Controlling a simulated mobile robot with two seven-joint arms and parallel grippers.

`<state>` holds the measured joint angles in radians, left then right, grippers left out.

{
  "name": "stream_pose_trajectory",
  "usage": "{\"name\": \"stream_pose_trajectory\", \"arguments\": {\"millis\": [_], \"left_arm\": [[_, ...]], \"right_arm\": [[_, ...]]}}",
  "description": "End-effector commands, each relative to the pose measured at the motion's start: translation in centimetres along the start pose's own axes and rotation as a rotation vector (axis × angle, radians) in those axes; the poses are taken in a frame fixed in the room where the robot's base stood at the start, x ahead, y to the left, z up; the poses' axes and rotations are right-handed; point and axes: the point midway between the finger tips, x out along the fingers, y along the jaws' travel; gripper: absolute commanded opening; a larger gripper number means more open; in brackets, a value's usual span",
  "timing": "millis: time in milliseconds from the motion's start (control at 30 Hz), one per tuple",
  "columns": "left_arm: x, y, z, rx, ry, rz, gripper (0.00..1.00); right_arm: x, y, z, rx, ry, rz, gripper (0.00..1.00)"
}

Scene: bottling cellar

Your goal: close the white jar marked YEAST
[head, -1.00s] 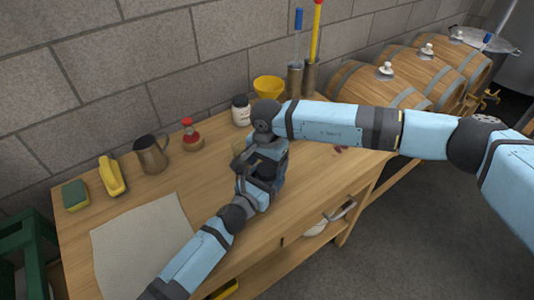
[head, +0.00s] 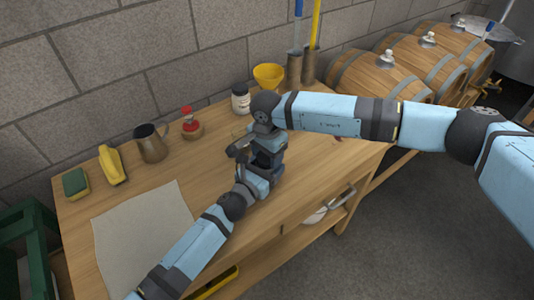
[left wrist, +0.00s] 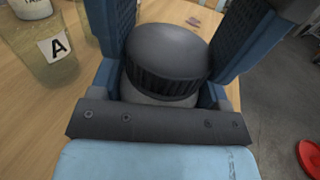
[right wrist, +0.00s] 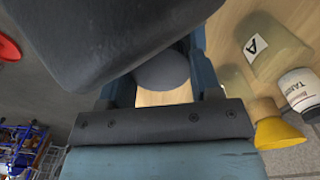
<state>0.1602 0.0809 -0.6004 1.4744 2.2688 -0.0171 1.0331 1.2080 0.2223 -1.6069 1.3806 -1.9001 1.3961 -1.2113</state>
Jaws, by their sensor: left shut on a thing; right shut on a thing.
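The white jar (left wrist: 158,98) stands between my left gripper's fingers in the left wrist view. Only a strip of its pale body shows, and no YEAST marking is visible. Its dark ridged lid (left wrist: 166,55) sits on top; I cannot tell how tight it is. The lid's rounded grey top also shows between my right gripper's fingers in the right wrist view (right wrist: 163,71). In the head view my left gripper (head: 258,172) is shut on the jar from the front left. My right gripper (head: 267,150) is shut on the lid from above. Together they hide the jar there.
A glass marked A (left wrist: 48,50) stands close by. A second white jar (head: 241,99), labelled TANNIN, and a yellow funnel (head: 269,77) stand behind. A metal jug (head: 151,145), red-topped object (head: 191,124), yellow object (head: 112,165) and sponge (head: 75,183) line the back left. A cloth (head: 145,232) lies front left.

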Motion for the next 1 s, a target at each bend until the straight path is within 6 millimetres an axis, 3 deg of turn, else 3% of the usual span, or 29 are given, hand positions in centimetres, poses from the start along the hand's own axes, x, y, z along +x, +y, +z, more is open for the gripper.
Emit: {"name": "stream_pose_trajectory", "arguments": {"millis": [100, 367, 400, 500, 800, 1000], "left_arm": [[0.0, 0.0, -0.1, -0.001, 0.001, 0.0, 0.03], [0.0, 0.0, -0.1, -0.001, 0.001, 0.0, 0.03], [0.0, 0.0, -0.1, -0.001, 0.001, 0.0, 0.03], [0.0, 0.0, -0.1, -0.001, 0.001, 0.001, 0.03], [0.0, 0.0, -0.1, 0.0, 0.001, 0.0, 0.03], [0.0, 0.0, 0.0, 0.0, 0.001, 0.0, 0.03]], "right_arm": [[0.0, 0.0, 0.0, 0.097, 0.0, 0.0, 0.3], [0.0, 0.0, 0.0, 0.111, 0.0, 0.0, 0.3], [0.0, 0.0, 0.0, 0.111, 0.0, 0.0, 0.63], [0.0, 0.0, 0.0, 0.11, 0.0, 0.0, 0.84], [-0.2, 0.0, 0.0, 0.11, 0.0, 0.0, 0.84], [-2.2, 0.0, 0.0, 0.108, 0.002, -0.002, 0.84]]}}
